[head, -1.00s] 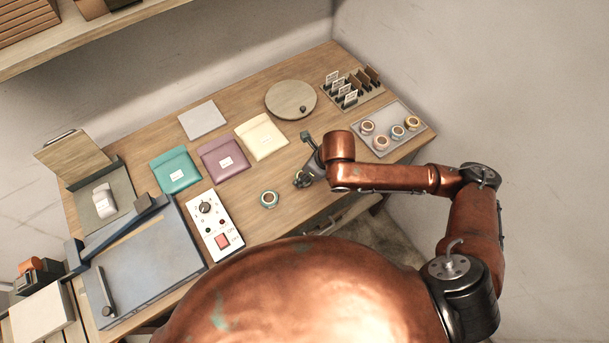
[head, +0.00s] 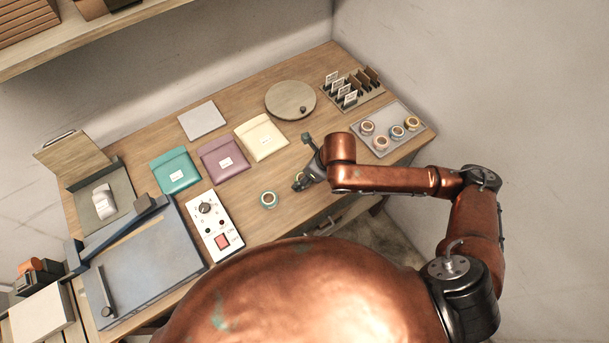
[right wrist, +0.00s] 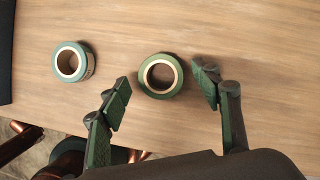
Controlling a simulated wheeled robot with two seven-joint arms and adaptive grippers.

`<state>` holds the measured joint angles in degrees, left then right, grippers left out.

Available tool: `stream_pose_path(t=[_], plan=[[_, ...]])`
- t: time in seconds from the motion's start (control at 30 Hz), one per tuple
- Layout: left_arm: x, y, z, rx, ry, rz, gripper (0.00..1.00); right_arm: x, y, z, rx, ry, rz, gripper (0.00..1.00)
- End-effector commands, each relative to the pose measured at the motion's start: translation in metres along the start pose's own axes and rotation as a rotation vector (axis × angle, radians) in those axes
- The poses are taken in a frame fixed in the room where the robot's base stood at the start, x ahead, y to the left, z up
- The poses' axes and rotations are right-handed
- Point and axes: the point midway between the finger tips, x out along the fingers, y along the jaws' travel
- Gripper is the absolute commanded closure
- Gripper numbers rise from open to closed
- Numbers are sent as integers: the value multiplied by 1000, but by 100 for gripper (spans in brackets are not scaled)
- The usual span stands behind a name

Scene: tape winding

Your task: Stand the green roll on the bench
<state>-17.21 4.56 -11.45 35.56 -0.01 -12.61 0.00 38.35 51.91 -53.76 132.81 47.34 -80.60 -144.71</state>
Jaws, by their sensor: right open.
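The green roll (right wrist: 146,85) lies flat on the wooden bench in the right wrist view, its tan core and hole facing up. My right gripper (right wrist: 165,87) is open, with one finger on each side of the roll and a gap on both sides. The roll is below and slightly beyond the fingertips. In the head view my right gripper (head: 304,161) is low over the bench's front part and largely hides the green roll. My left gripper is in neither view.
A teal roll (head: 268,200) lies to the left; it also shows in the right wrist view (right wrist: 87,64). A white control box (head: 209,235) and pouches (head: 222,159) are further left. A grey tray (head: 389,147) with several rolls is at right.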

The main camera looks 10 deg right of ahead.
Motion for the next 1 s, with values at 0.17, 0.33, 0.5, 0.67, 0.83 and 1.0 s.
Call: stream_pose_path(t=[0.17, 0.33, 0.5, 0.67, 0.83, 1.0], plan=[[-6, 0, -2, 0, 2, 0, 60, -36, -2, 2, -3, -3, -6, 42], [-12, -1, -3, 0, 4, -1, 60, -72, -1, 1, -2, -2, -6, 42], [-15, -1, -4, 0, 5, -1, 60, -98, -1, 1, 0, -1, -3, 42], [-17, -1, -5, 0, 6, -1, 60, -110, 0, 1, 0, -1, -1, 42], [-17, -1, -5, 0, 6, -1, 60, -112, 0, 0, 1, 0, -1, 42], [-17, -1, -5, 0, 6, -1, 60, -111, 0, 0, 2, 0, 0, 42]])
